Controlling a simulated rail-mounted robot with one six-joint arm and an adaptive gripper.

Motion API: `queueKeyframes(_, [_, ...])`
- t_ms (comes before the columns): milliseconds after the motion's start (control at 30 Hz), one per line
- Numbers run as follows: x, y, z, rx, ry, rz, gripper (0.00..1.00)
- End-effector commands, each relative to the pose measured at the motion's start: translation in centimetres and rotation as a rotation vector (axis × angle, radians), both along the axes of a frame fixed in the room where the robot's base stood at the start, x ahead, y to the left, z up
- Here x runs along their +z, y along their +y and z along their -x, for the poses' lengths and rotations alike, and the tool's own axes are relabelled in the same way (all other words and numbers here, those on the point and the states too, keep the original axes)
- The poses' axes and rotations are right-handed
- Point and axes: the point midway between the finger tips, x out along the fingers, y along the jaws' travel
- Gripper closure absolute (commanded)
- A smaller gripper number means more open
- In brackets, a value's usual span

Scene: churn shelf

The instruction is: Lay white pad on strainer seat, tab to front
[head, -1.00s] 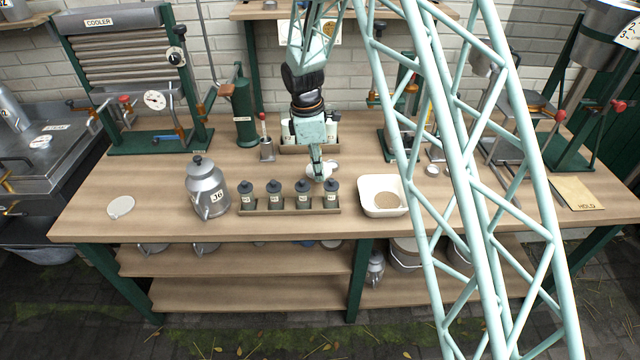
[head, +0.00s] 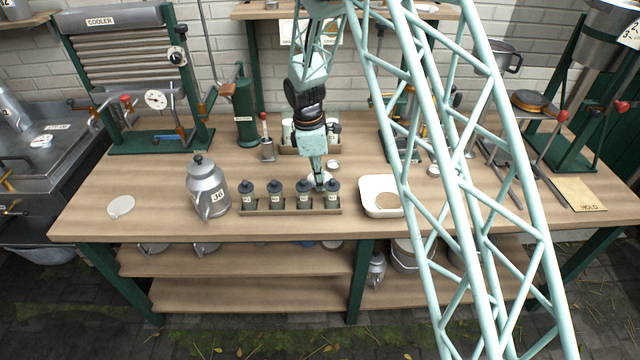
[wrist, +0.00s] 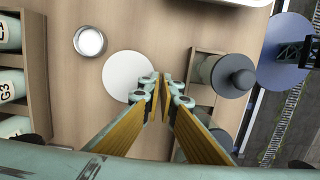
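The white pad (wrist: 127,76) is a flat round disc at my fingertips in the wrist view. It also shows in the head view (head: 317,179), partly hidden by my gripper. My gripper (wrist: 160,84) points down, with its fingertips almost together at the pad's edge; it appears shut on the pad there. The tab is not visible, perhaps hidden between the fingers. Whether the pad touches the tabletop I cannot tell.
A rack of dark-capped jars (head: 275,208) stands close in front of my gripper. A small metal cup (wrist: 90,41) is beside the pad. A metal can (head: 207,190) and a pale disc (head: 121,207) are at left. A tray of canisters (wrist: 12,86) is behind. Bare wood lies between.

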Motion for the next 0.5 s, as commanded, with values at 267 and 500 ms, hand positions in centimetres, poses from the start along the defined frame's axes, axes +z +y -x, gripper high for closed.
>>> queueKeyframes(267, [0.02,0.0,-0.01,0.0,0.0,0.0,1.0])
queueKeyframes(500, [-0.22,0.0,-0.01,0.0,0.0,0.0,0.91])
